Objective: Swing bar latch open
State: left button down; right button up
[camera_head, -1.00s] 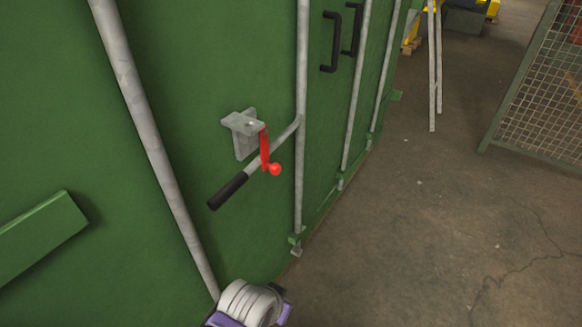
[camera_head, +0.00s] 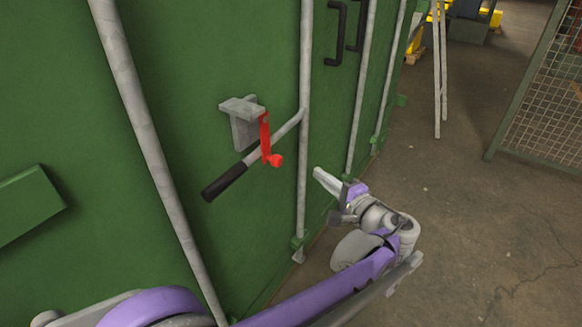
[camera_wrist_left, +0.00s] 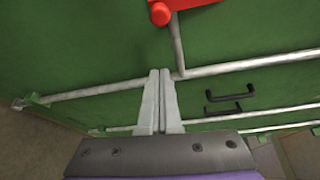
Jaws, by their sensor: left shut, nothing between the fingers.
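The bar latch is a grey lever with a black grip (camera_head: 225,181), joined to a vertical grey rod (camera_head: 303,130) on a green door. A red catch (camera_head: 265,138) with a round red knob hangs from a grey bracket (camera_head: 243,110) and crosses the lever. My left gripper (camera_head: 320,174) is to the right of the rod, apart from the lever, its fingers together and empty. In the left wrist view the closed fingers (camera_wrist_left: 159,75) point toward the rod (camera_wrist_left: 245,65), and the red catch (camera_wrist_left: 185,8) is at the top edge. My right gripper is not seen.
Other vertical rods (camera_head: 150,150) and black door handles (camera_head: 335,35) are on the green door. A green block (camera_head: 28,207) sticks out at the left. A mesh fence panel (camera_head: 545,90) stands at the right. The concrete floor (camera_head: 480,220) between is clear.

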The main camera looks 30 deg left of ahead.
pick_arm(q)
jog(key=shift+w+d+r, duration=0.1)
jog(key=shift+r, duration=0.05)
jog(key=a, duration=0.9)
jog(key=shift+w+a, duration=0.25)
jog(key=shift+w, duration=0.15)
jog(key=shift+s, duration=0.1)
